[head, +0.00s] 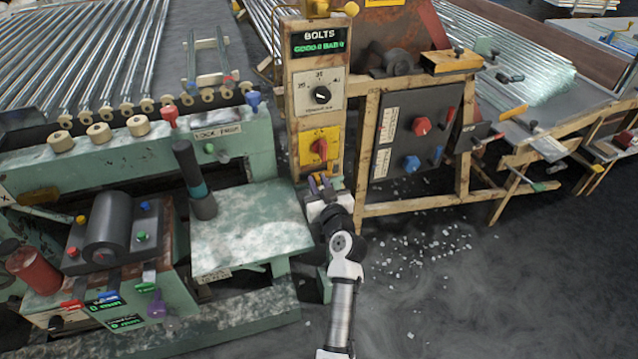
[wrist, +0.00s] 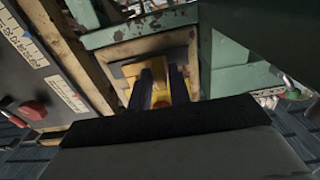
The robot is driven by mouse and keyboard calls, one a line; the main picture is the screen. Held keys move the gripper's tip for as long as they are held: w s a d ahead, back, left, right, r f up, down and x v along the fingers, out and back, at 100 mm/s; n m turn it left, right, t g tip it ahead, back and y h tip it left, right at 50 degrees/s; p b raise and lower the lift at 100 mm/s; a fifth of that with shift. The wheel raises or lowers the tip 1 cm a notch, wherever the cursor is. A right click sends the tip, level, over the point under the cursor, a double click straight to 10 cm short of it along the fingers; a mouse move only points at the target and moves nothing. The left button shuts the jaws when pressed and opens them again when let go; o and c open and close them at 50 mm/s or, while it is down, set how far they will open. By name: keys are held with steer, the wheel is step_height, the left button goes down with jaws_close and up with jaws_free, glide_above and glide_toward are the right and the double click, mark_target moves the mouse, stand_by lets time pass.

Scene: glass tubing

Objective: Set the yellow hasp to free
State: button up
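My gripper (head: 323,184) is low on the wooden post, just below the yellow plate with the red knob. In the wrist view its two dark fingers (wrist: 161,88) stand apart in front of a yellow piece on the post's wooden face, which looks like the yellow hasp (wrist: 159,70). Yellow shows between the fingers and beside them. I cannot tell whether the fingers touch it. In the head view a bit of yellow (head: 335,181) shows beside the gripper; the rest is hidden by it. The hasp's setting and any label on it cannot be read.
Above the gripper are the yellow plate with a red knob (head: 319,147) and a black dial (head: 320,95). A dark panel (head: 411,133) with red and blue knobs stands right. A green machine bench (head: 245,228) is close on the left. Glass shards litter the floor.

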jaws_close()
steer(key=shift+s+a, duration=0.2)
steer(key=shift+a, duration=0.5)
steer(key=shift+s+a, duration=0.2)
steer(key=shift+a, duration=0.45)
steer(key=shift+o, duration=2)
jaws_free()
steer(key=shift+s, duration=0.1)
